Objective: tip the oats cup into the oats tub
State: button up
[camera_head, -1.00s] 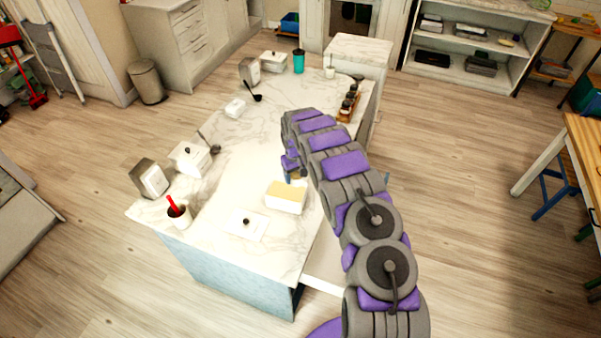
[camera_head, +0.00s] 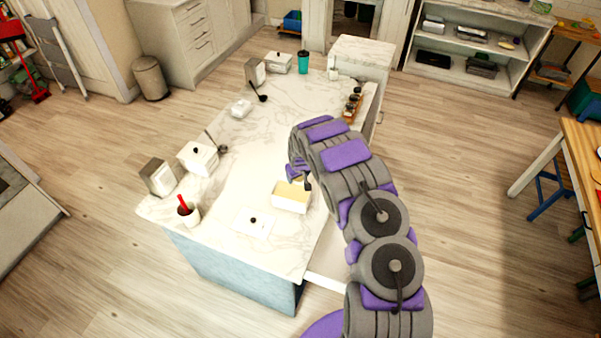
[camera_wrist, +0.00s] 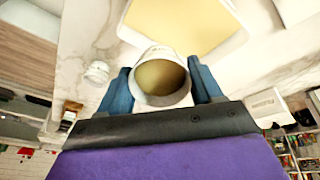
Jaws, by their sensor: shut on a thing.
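The oats tub (camera_head: 290,203) is a white open box with tan oats, on the marble counter near its front. In the wrist view the tub (camera_wrist: 236,39) shows at the top, beyond the cup, with its tan contents. My gripper (camera_head: 298,180) is at the tub's back edge in the head view. In the wrist view my gripper (camera_wrist: 163,88) is shut on the white oats cup (camera_wrist: 162,102), one blue finger on each side. The cup's mouth faces the wrist camera and its inside looks tan. The cup is mostly hidden in the head view.
A white lid with a dark knob (camera_head: 254,223) lies left of the tub. A white pot with a red-handled utensil (camera_head: 188,213) stands at the front left corner. A lidded white box (camera_head: 199,158) is farther left. The counter's middle (camera_head: 235,180) is clear.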

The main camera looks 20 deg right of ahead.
jog(key=shift+r, duration=0.15)
jog(key=shift+s+d+p, duration=0.1)
jog(key=shift+d+p, duration=0.15)
jog(key=shift+p, duration=0.1)
jog(key=shift+d+t+b, duration=0.3)
jog(key=shift+d+t, duration=0.1)
jog(key=shift+d, duration=0.2)
jog(key=shift+d+f, duration=0.2)
jog(key=shift+d, duration=0.05)
jog(key=shift+a+t+b, duration=0.35)
jog(key=shift+a+t, duration=0.05)
jog(key=shift+a+b, duration=0.4)
jog(key=shift+b, duration=0.5)
jog(key=shift+d+t+b, duration=0.3)
jog(key=shift+d+b, duration=0.4)
jog(key=shift+b, duration=0.1)
jog(key=shift+d+r+b, duration=0.1)
jog(key=shift+d+b, duration=0.1)
jog(key=shift+b, duration=0.3)
jog(key=a+b, duration=0.1)
jog(key=b, duration=0.1)
jog(key=shift+a+t+b, duration=0.25)
jog(key=shift+t+b, duration=0.05)
jog(key=shift+b, duration=0.05)
jog(key=d+b, duration=0.1)
jog(key=b, duration=0.1)
jog(key=shift+b, duration=0.3)
jog(key=shift+t, duration=0.3)
jog(key=shift+a+b, duration=0.15)
jog(key=shift+b, duration=0.35)
